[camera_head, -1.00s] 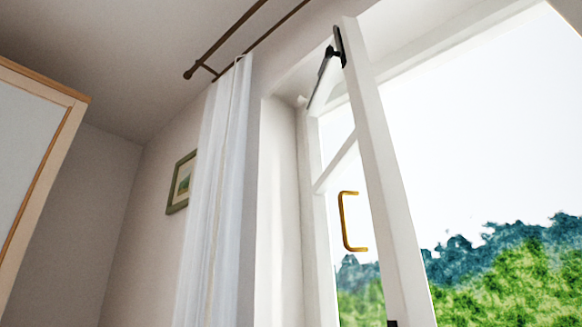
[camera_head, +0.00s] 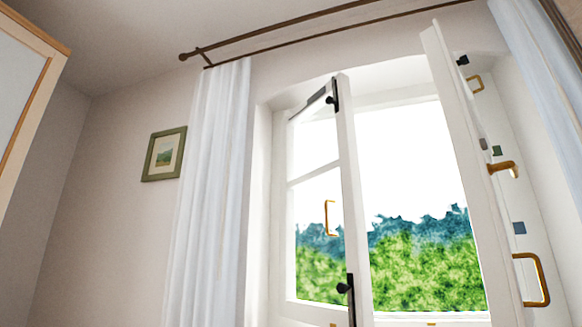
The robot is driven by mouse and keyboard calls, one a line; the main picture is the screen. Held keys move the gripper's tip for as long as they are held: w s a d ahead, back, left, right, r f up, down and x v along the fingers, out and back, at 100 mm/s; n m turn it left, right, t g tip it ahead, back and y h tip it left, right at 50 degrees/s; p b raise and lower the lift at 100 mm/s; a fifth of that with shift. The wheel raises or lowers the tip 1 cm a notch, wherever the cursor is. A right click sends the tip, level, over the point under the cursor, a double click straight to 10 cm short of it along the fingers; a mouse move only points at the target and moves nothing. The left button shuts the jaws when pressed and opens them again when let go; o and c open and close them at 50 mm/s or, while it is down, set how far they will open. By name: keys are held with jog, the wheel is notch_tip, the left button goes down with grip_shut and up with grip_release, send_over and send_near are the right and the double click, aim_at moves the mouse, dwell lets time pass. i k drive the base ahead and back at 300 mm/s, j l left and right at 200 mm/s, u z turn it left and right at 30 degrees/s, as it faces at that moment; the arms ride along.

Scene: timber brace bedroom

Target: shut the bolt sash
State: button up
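A white window stands open, with two sashes swung into the room. The left sash (camera_head: 347,190) carries a black bolt at its top (camera_head: 334,95) and another near its bottom (camera_head: 346,288); it stands ajar, its free edge toward the middle of the opening. A brass pull handle (camera_head: 329,217) shows at its glass. The right sash (camera_head: 462,170) stands wide open and carries a brass lever handle (camera_head: 503,168) and a brass pull handle (camera_head: 533,280). The lower ends of both sashes are cut off by the picture's edge. My gripper is not in view.
A white curtain (camera_head: 207,190) hangs left of the window and a pale one (camera_head: 545,90) at the right, below a dark rod (camera_head: 290,25). A framed picture (camera_head: 164,154) hangs on the left wall. A wood-edged cabinet (camera_head: 30,75) stands at far left.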

aim_at(358, 274)
jog(key=i+l+u, duration=0.1)
jog(key=i+l, duration=0.6)
